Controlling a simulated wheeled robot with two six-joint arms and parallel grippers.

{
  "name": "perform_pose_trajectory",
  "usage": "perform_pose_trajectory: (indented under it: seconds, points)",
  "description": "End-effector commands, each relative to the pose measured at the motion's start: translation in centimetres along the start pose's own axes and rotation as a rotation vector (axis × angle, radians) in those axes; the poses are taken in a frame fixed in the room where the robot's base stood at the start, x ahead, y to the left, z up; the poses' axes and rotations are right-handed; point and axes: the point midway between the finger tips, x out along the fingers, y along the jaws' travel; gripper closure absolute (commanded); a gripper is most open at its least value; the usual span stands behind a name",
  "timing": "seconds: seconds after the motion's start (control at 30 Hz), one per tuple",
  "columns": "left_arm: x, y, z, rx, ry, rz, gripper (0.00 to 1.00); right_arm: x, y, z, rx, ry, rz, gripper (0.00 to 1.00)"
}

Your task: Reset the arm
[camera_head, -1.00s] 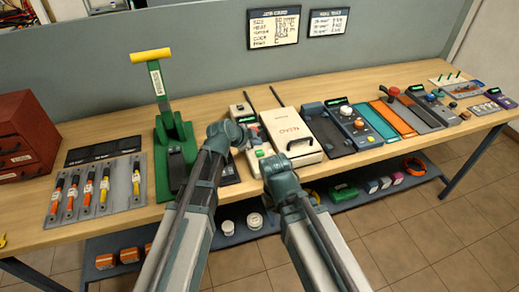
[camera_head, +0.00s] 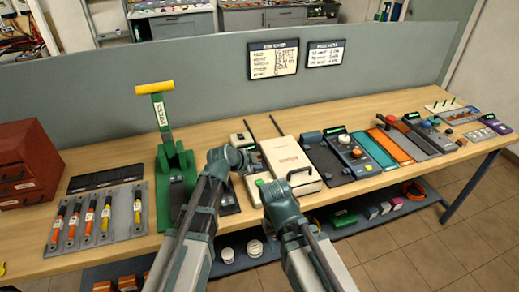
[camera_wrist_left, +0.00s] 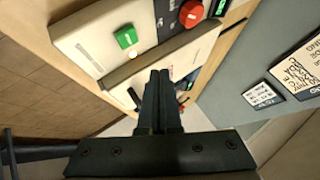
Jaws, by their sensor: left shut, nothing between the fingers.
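My left arm reaches in from the left in the head view, its wrist (camera_head: 228,160) in front of the bench devices. In the left wrist view my left gripper (camera_wrist_left: 160,74) is shut and empty, its two dark fingers together. Beyond them is a pale device with a green button (camera_wrist_left: 126,37) and a red knob (camera_wrist_left: 191,13); I cannot tell whether the fingers touch it. My right arm (camera_head: 282,198) ends in front of the cream box; its fingers cannot be made out.
On the wooden bench (camera_head: 112,166) stand a green lever press (camera_head: 172,165), a red drawer cabinet (camera_head: 27,165), a tray of fuse-like parts (camera_head: 100,212), a cream box (camera_head: 288,160) and several panels at right. A grey partition (camera_head: 150,75) stands behind. A lower shelf (camera_head: 345,224) holds small items.

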Motion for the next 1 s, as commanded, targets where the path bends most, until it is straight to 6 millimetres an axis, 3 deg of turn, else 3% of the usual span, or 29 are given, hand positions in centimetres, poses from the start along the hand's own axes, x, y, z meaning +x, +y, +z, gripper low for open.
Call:
perform_pose_trajectory:
  seconds: [0.13,0.23,0.37,0.5,0.7,0.83,1.0]
  points:
    - [-0.1,0.4,0.0,-0.011,-0.005,0.010,1.00,0.0,0.0,0.0,0.000,0.000,0.000,0.50]
    - [-0.5,2.7,0.1,-0.075,-0.037,0.063,1.00,0.0,0.0,0.0,0.000,0.000,0.000,0.50]
    - [-2.0,8.4,0.8,-0.259,-0.162,0.184,1.00,0.0,0.0,0.0,0.000,0.000,0.000,0.50]
    - [-4.8,14.7,2.7,-0.507,-0.387,0.272,1.00,0.0,0.0,0.0,0.000,0.000,0.000,0.50]
    - [-9.4,20.6,5.4,-0.800,-0.708,0.247,1.00,0.0,0.0,0.0,0.000,0.000,0.000,0.50]
    - [-11.5,22.4,6.5,-0.916,-0.843,0.192,1.00,0.0,0.0,0.0,0.000,0.000,0.000,0.50]
    - [-12.7,23.1,7.1,-0.979,-0.914,0.151,1.00,0.0,0.0,0.0,0.000,0.000,0.000,0.50]
